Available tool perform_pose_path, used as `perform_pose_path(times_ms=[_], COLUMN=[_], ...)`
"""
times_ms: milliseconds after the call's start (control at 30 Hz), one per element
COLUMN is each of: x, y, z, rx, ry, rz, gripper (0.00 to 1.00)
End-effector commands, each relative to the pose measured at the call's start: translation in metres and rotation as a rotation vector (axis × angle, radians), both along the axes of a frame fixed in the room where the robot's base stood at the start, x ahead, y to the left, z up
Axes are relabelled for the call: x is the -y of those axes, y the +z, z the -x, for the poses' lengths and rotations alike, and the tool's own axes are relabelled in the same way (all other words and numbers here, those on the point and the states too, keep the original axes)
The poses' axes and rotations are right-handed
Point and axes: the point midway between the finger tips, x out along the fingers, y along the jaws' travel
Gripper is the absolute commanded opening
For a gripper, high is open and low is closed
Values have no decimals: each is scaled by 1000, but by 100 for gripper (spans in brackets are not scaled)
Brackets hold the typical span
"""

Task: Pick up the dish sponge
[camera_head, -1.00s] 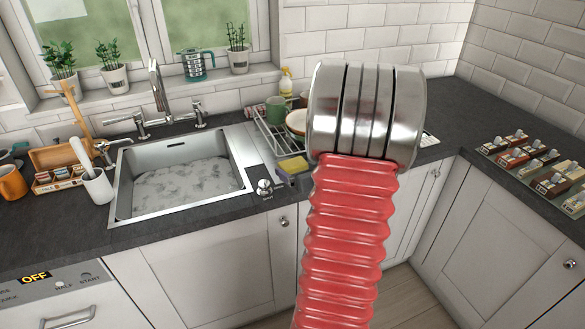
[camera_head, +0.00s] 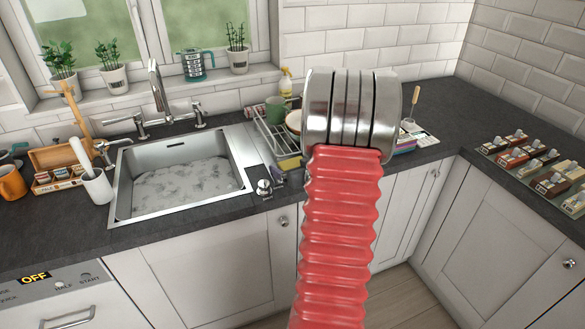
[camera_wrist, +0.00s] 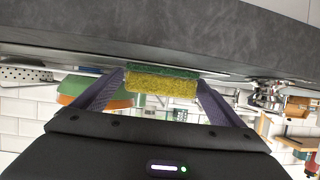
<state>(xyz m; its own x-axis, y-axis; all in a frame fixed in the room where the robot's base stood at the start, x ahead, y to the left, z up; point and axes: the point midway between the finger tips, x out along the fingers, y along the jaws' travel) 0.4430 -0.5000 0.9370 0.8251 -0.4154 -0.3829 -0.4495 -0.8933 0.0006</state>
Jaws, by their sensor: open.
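The dish sponge (camera_head: 289,163), yellow with a green layer, lies on the worktop at the front of the dish rack, right of the sink.
The sink (camera_head: 180,180) is left of the sponge, with a small knob (camera_head: 264,187) close by. The dish rack (camera_head: 268,130) with a green mug (camera_head: 277,109) stands behind.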

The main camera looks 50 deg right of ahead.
Motion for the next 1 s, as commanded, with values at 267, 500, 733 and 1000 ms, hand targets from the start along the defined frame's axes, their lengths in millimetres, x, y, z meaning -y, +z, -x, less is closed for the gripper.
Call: perform_pose_path(times_ms=[267,500,733,1000], x=[0,0,-1,-1], y=[0,0,0,0], z=[0,0,0,0], rx=[0,0,0,0], ry=[1,1,1,1], rz=[0,0,0,0], gripper=[92,82,65,49])
